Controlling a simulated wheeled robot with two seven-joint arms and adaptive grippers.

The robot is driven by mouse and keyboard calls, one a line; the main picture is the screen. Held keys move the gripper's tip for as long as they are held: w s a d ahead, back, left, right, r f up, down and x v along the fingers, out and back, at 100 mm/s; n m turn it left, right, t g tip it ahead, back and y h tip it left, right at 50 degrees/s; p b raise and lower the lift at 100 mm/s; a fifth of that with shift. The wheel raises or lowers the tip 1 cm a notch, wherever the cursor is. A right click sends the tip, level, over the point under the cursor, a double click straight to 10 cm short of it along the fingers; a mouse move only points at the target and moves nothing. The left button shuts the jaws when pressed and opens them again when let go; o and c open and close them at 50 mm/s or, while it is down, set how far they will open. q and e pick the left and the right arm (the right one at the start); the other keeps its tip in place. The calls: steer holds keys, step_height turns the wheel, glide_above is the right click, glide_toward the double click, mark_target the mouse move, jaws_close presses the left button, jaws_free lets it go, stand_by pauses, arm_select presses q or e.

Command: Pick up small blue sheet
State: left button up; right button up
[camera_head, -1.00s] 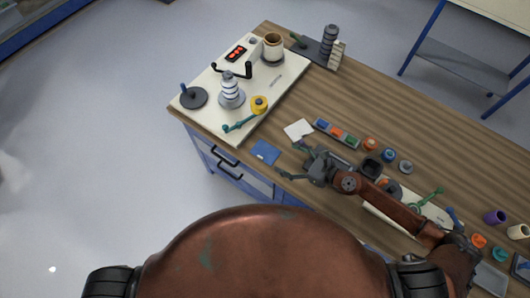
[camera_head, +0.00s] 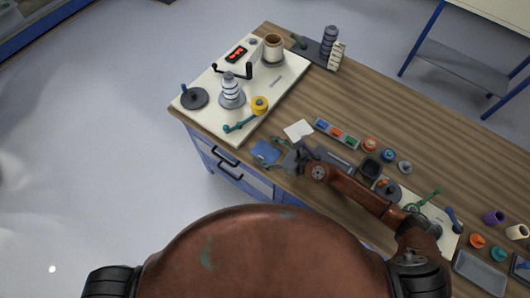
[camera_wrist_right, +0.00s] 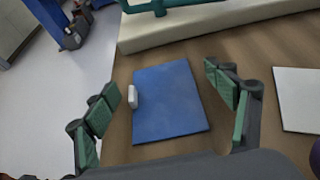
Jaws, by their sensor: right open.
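The small blue sheet (camera_head: 265,150) lies flat on the wooden table near its front left edge. In the right wrist view the blue sheet (camera_wrist_right: 172,108) lies ahead between my fingers, with a small white tab at its left edge. My right gripper (camera_head: 268,151) is open, its green-padded fingers spread to either side of the sheet; in the wrist view the gripper (camera_wrist_right: 165,105) holds nothing. I cannot tell its height above the table. My left gripper is not in view.
A white sheet (camera_head: 298,130) lies just right of the blue one. A pale machine base (camera_head: 205,120) with rollers and a teal lever (camera_head: 240,124) stands behind it.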

mark_target(267, 152)
steer(key=shift+c, duration=0.4)
steer(key=c, duration=0.9)
steer(key=shift+r, duration=0.1)
steer(key=shift+r+p, duration=0.5)
steer(key=shift+r, duration=0.1)
step_height(267, 152, up, 2)
steer(key=shift+r+p, duration=0.25)
steer(key=shift+p, duration=0.65)
steer(key=s+a+r+p, duration=0.1)
steer(key=s+r+p, duration=0.7)
steer(key=s, duration=0.6)
steer(key=shift+a+r+p, duration=0.3)
steer(key=shift+r+p, duration=0.1)
steer(key=shift+r, duration=0.15)
